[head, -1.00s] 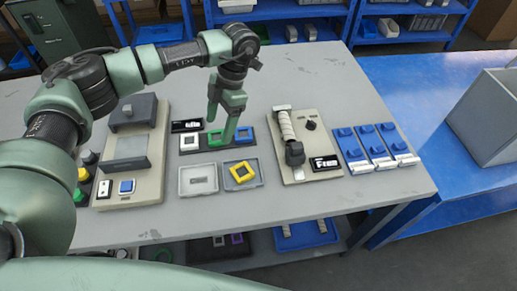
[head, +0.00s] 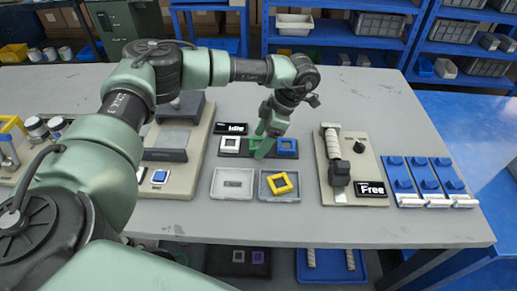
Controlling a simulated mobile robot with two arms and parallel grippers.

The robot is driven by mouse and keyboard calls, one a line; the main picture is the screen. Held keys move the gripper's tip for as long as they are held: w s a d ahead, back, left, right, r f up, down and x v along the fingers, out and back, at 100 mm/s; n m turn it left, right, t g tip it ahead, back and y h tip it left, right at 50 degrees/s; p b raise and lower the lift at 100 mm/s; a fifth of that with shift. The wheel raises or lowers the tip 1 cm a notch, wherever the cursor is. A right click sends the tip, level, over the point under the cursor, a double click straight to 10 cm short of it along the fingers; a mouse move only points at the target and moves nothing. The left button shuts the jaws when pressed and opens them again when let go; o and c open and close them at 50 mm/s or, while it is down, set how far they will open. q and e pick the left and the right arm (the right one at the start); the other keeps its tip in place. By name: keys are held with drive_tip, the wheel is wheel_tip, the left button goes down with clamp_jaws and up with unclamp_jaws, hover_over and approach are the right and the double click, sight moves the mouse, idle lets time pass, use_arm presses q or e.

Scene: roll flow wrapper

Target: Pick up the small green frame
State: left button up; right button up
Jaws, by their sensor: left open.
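The small green frame (head: 254,147) sits in the middle of a dark holder (head: 222,150), between a white frame (head: 231,144) and a blue frame (head: 287,145). My left gripper (head: 259,152) is open and reaches down from above at the green frame. Its green fingers cover much of the frame, so I cannot tell whether they touch it or stand around it. My right gripper is not in view.
In front of the holder stand a pale tray (head: 232,194) and a grey tray (head: 267,195) with a yellow frame (head: 280,183). A roller unit (head: 357,135) stands right, with several blue fixtures (head: 427,180) beyond it. The table (head: 410,225) is bare in front.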

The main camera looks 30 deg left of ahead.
use_arm(q)
drive_tip(key=c, duration=1.4)
drive_tip(key=shift+r, duration=0.1)
